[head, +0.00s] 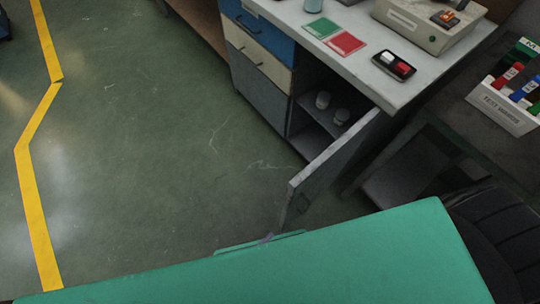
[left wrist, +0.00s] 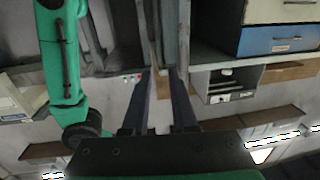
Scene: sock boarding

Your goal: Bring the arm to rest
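My left gripper (left wrist: 161,75) shows in the left wrist view with its two dark fingers apart and nothing seen held between them. Grey upright panels stand beyond the fingertips; I cannot tell whether they touch. The grey cabinet door (head: 325,157) stands open, beyond the green arm part. My right gripper is in neither view.
The bench top (head: 440,75) holds a green card (head: 321,28), a red card (head: 345,43), a black tray (head: 394,66) and a beige device (head: 425,22). A marker box (head: 502,107) is at right.

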